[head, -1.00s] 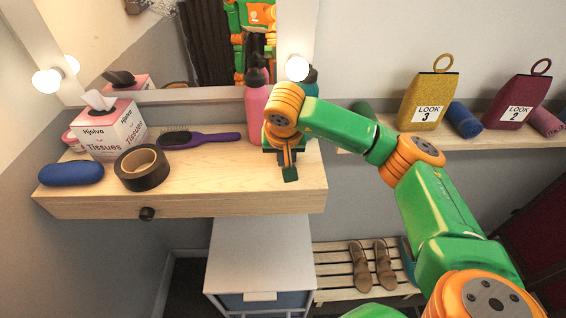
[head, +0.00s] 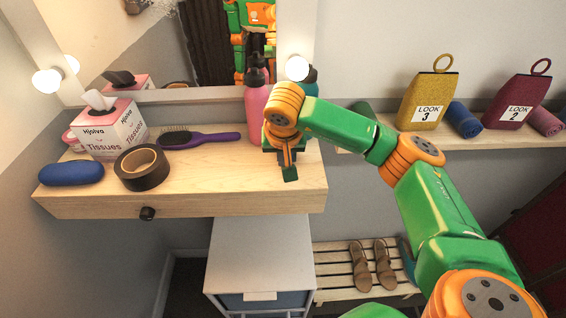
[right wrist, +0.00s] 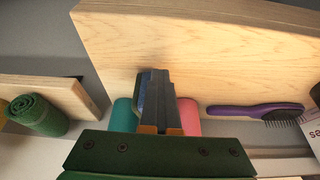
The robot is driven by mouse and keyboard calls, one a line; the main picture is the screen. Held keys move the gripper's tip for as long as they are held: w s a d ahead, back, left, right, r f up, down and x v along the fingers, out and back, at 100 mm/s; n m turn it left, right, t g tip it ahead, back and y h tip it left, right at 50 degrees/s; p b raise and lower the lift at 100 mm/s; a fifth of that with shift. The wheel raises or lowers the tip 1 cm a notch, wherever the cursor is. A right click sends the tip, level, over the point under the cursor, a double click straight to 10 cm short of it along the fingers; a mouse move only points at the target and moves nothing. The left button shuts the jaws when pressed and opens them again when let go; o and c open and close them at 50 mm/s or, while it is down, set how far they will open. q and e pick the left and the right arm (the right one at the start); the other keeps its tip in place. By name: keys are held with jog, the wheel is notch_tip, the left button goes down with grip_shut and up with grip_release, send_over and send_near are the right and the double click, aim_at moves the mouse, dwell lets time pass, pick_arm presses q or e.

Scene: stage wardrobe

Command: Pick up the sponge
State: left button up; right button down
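My right gripper (head: 290,175) points down over the right end of the wooden drawer shelf (head: 235,205). In the right wrist view its two grey fingers (right wrist: 157,85) lie together and look shut. In the head view no sponge is plain to see; the gripper covers that part of the shelf. My left gripper is in neither view now.
Left on the shelf are a tissue box (head: 113,130), tape roll (head: 142,168), blue case (head: 71,173) and purple hairbrush (head: 200,139). A pink bottle (head: 256,108) stands close behind the gripper, with a teal bottle (right wrist: 123,115) beside it. A second shelf (head: 470,138) holds bags and rolled cloths.

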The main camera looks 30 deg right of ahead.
jog(key=shift+c, duration=2)
grip_release()
jog(key=shift+r, duration=0.1)
